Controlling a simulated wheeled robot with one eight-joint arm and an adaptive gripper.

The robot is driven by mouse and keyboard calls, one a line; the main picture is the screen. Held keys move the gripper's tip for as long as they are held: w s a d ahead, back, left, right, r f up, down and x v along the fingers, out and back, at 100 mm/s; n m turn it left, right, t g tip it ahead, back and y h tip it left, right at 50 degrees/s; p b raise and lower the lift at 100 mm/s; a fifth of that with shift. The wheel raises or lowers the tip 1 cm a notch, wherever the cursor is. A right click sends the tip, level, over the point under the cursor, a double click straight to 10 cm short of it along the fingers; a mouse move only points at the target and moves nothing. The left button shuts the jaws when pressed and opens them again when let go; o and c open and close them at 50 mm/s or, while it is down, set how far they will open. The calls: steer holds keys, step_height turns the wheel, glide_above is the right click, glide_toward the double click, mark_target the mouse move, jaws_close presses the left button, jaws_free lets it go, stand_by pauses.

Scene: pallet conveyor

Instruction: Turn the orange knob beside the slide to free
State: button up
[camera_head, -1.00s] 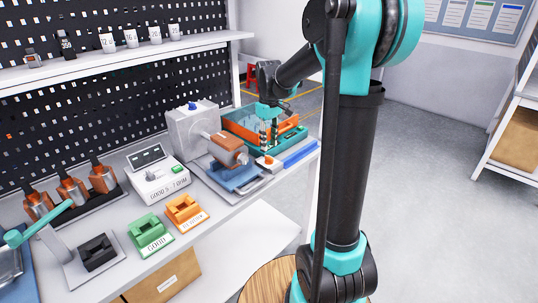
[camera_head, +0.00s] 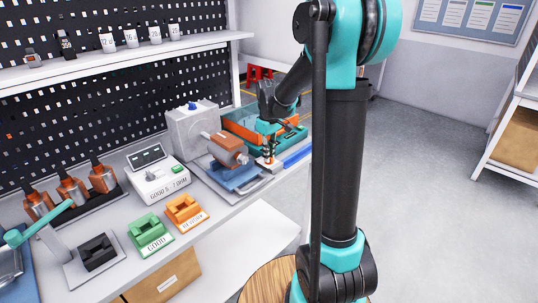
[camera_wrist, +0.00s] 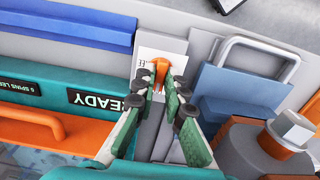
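The orange knob (camera_wrist: 160,68) sits on a pale labelled plate (camera_wrist: 148,45) beside the slide with the blue block. In the wrist view my gripper (camera_wrist: 166,88) has its two green-padded fingers on either side of the knob's near part, with a gap between them. I cannot tell whether the pads touch it. In the head view my gripper (camera_head: 269,158) points down over the knob's place and mostly hides it. The slide (camera_head: 234,176) carries a blue block and a brown motor-like cylinder (camera_head: 227,148). A metal handle loop (camera_wrist: 262,42) stands at the slide's end.
A teal tray marked READY (camera_wrist: 85,98) with an orange handle (camera_wrist: 35,128) lies close to the left of my gripper in the wrist view. A blue bar (camera_wrist: 65,27) is beyond it. A grey box (camera_head: 192,130) stands behind the slide.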

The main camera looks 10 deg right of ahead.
steer(key=shift+m, duration=0.3)
jaws_close()
steer(key=m, duration=0.3)
steer(key=shift+m, duration=0.3)
steer(key=m, duration=0.4)
steer(key=shift+m, duration=0.3)
steer(key=m, duration=0.4)
steer(key=shift+m, duration=2.5)
steer(key=o, duration=0.7)
jaws_free()
steer(key=shift+r, duration=0.1)
